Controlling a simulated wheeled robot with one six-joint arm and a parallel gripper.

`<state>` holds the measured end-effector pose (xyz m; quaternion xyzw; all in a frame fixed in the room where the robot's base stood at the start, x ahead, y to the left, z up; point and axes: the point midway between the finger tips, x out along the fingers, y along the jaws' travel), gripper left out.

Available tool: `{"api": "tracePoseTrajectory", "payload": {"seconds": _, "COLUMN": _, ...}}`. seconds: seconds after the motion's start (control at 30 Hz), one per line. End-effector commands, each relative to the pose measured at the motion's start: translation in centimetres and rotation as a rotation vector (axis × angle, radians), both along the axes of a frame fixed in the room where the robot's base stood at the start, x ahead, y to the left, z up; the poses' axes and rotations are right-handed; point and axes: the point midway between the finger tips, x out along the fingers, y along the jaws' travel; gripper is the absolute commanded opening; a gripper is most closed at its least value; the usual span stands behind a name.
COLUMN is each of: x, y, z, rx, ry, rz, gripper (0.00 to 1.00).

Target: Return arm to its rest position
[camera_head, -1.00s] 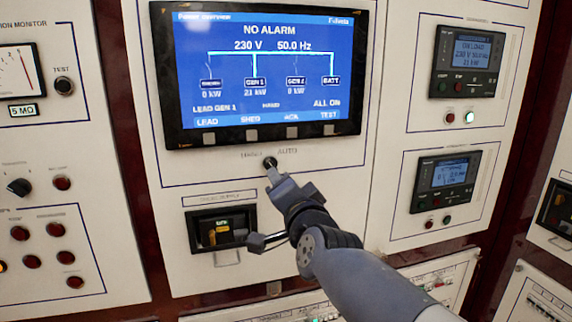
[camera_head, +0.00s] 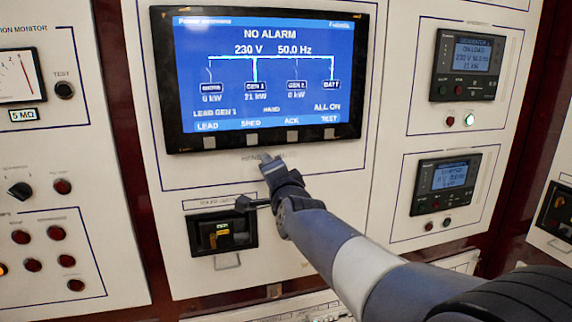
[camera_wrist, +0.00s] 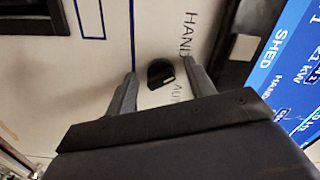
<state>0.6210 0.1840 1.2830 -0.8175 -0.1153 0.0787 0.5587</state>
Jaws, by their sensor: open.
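My gripper (camera_head: 266,158) is in front of the panel, just below the large blue display (camera_head: 262,75). In the wrist view my gripper (camera_wrist: 160,85) has its two fingers apart, with nothing between them touching. A black selector knob (camera_wrist: 160,72) shows on the panel between and beyond the fingertips, apart from them, with HAND and AUTO lettered beside it. In the head view my gripper hides this knob. The display reads NO ALARM, 230 V, 50.0 Hz, and HAND.
A black breaker unit (camera_head: 222,231) with a yellow part sits below my gripper. Two small controllers (camera_head: 467,65) are at the right. A meter (camera_head: 20,76), a knob (camera_head: 20,190) and several red lamps are at the left. The panel stands close in front of my arm.

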Motion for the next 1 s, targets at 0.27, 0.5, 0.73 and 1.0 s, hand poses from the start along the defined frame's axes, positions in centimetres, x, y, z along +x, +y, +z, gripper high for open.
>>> {"api": "tracePoseTrajectory", "payload": {"seconds": 0.27, "x": -0.03, "y": 0.04, "z": 0.14, "rx": 0.211, "ry": 0.061, "rz": 0.000, "gripper": 0.51}}
{"api": "tracePoseTrajectory", "payload": {"seconds": 0.5, "x": -0.03, "y": 0.04, "z": 0.26, "rx": 0.383, "ry": 0.111, "rz": 0.001, "gripper": 0.51}}
{"api": "tracePoseTrajectory", "payload": {"seconds": 0.73, "x": -0.04, "y": 0.04, "z": 0.34, "rx": 0.537, "ry": 0.157, "rz": 0.000, "gripper": 0.51}}
{"api": "tracePoseTrajectory", "payload": {"seconds": 1.0, "x": -0.04, "y": 0.01, "z": 0.53, "rx": 0.707, "ry": 0.205, "rz": 0.001, "gripper": 0.51}}
